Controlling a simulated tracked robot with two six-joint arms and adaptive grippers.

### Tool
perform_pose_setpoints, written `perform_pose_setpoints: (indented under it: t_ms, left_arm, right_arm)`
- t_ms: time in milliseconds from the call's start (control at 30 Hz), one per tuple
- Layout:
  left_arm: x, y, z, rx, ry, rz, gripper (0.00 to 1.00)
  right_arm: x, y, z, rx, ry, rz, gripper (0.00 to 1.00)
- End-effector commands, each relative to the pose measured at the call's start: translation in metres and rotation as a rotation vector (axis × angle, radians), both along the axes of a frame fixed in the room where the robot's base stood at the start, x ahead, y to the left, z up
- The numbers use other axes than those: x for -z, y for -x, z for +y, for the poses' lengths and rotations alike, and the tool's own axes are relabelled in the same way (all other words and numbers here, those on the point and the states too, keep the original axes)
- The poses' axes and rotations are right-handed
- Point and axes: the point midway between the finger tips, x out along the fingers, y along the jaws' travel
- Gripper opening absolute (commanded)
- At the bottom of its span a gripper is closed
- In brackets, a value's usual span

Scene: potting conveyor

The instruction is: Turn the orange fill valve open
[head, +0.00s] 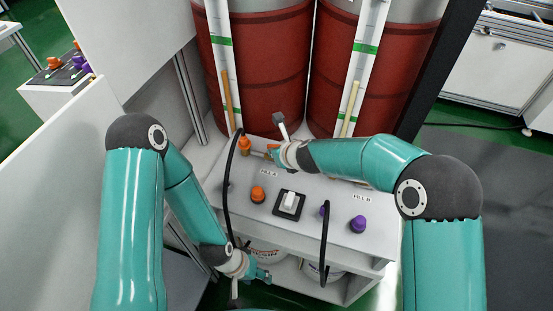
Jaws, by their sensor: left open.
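An orange valve part (244,145) stands at the back left of the white panel, beside a black hose. A second orange knob (257,195) sits nearer on the panel, below a small label. I cannot tell from this view which one is the fill valve or how it is turned. My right gripper (273,152) is at the back of the panel, just right of the rear orange part. Its fingers are small and partly hidden, so contact and opening are unclear. My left gripper (254,279) is open and low, in front of the panel's lower left edge, away from both orange parts.
A white switch on a black base (289,204) sits mid-panel. A purple knob (358,224) is at the right. Black hoses (227,185) arch over the panel's left and front. Two red tanks (265,70) with gauge strips stand behind. White containers (265,252) sit below.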

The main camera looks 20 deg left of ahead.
Motion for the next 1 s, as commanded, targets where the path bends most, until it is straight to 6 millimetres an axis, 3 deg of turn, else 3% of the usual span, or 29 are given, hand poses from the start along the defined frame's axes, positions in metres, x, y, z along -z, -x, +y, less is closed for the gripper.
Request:
perform_pose_setpoints:
  t_ms: [33, 300, 1000]
  left_arm:
    - [0.021, 0.0, 0.0, 0.0, 0.0, 0.001, 0.53]
    - [0.028, 0.0, 0.0, 0.0, 0.0, 0.001, 0.53]
    - [0.022, 0.0, 0.0, 0.0, 0.0, 0.001, 0.53]
  right_arm:
    - [0.01, 0.003, 0.0, 0.073, 0.009, 0.01, 0.0]
    - [0.003, 0.004, 0.006, 0.327, 0.004, 0.013, 0.0]
    - [0.001, 0.001, 0.021, 0.339, 0.003, 0.016, 0.0]
